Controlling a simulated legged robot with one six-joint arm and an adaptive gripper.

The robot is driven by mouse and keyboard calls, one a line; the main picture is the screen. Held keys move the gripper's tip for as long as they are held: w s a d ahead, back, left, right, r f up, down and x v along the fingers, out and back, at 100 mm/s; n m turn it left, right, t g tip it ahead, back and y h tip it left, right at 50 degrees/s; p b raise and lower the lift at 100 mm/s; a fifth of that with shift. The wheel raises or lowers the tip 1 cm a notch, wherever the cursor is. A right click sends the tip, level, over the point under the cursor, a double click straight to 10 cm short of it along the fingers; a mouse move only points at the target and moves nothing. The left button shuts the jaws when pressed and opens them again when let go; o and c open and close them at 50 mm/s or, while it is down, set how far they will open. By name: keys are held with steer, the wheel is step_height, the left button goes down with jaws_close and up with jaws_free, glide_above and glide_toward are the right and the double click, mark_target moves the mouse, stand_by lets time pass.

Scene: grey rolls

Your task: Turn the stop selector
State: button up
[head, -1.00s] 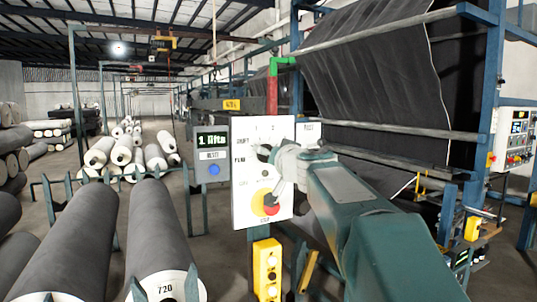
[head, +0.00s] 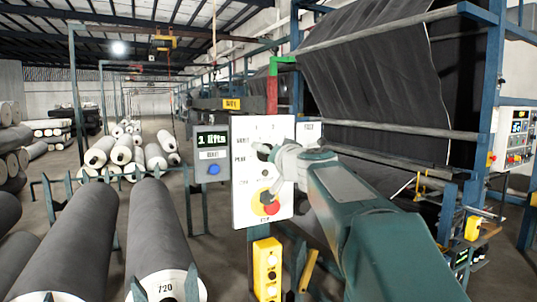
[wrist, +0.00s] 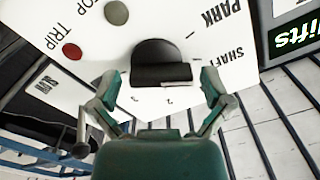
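A white control panel (head: 243,205) stands ahead of me. In the wrist view its face (wrist: 215,50) appears upside down, with a black selector knob (wrist: 162,55) among printed marks including SHAFT and PARK. My gripper (wrist: 164,84) is open, one finger on each side of the knob's near edge. Nothing is visibly gripped, and I cannot tell whether the fingers touch the knob. In the head view my gripper (head: 268,172) is in front of the panel and hides part of it.
A red button on yellow (head: 271,208) is low on the panel. A grey display box (head: 212,150) with a blue button adjoins it at left. A yellow button box (head: 267,268) hangs below. Large grey rolls (head: 158,235) lie at left; a frame with dark sheet (head: 370,75) stands at right.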

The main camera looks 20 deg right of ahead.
steer(key=shift+s, duration=0.15)
steer(key=s, duration=1.1)
steer(key=shift+s+d, duration=0.2)
steer(key=shift+s, duration=0.15)
steer(key=shift+a+f, duration=0.1)
